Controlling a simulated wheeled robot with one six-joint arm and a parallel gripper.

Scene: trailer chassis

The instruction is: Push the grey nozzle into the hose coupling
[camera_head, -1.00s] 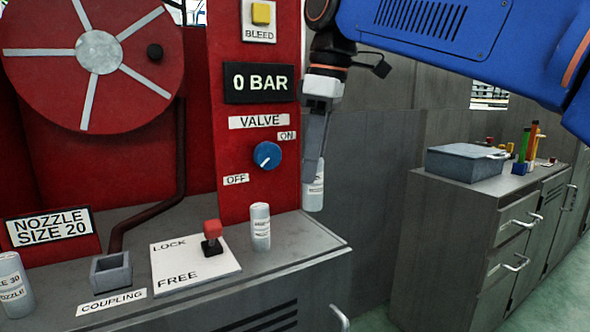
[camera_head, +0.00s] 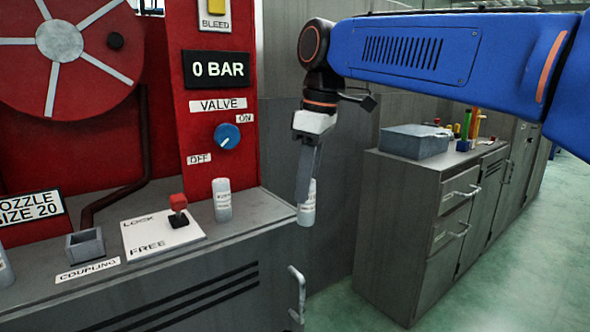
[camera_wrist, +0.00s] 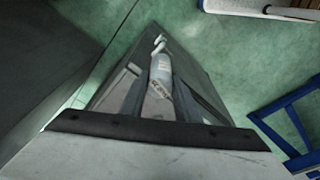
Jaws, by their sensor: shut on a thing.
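My gripper (camera_head: 307,186) is shut on a pale grey labelled nozzle (camera_head: 308,208), held upright in the air by the bench's front right corner. The wrist view shows this nozzle (camera_wrist: 160,74) between my fingers; its label is too small to read. The hose coupling (camera_head: 86,245) is a grey open-topped square block at the bench's left, well apart from the held nozzle. A second pale nozzle (camera_head: 222,200) stands on the bench, and a third (camera_head: 5,270) is cut by the left edge. A sign (camera_head: 30,207) reads "NOZZLE SIZE 20", partly cut off.
A red-knobbed lever (camera_head: 178,203) stands on a LOCK/FREE plate (camera_head: 145,236), knob toward LOCK, between coupling and standing nozzle. The blue valve knob (camera_head: 227,136) is on the red panel; the display (camera_head: 217,69) reads 0 BAR. A cabinet (camera_head: 410,220) stands right, with green floor between.

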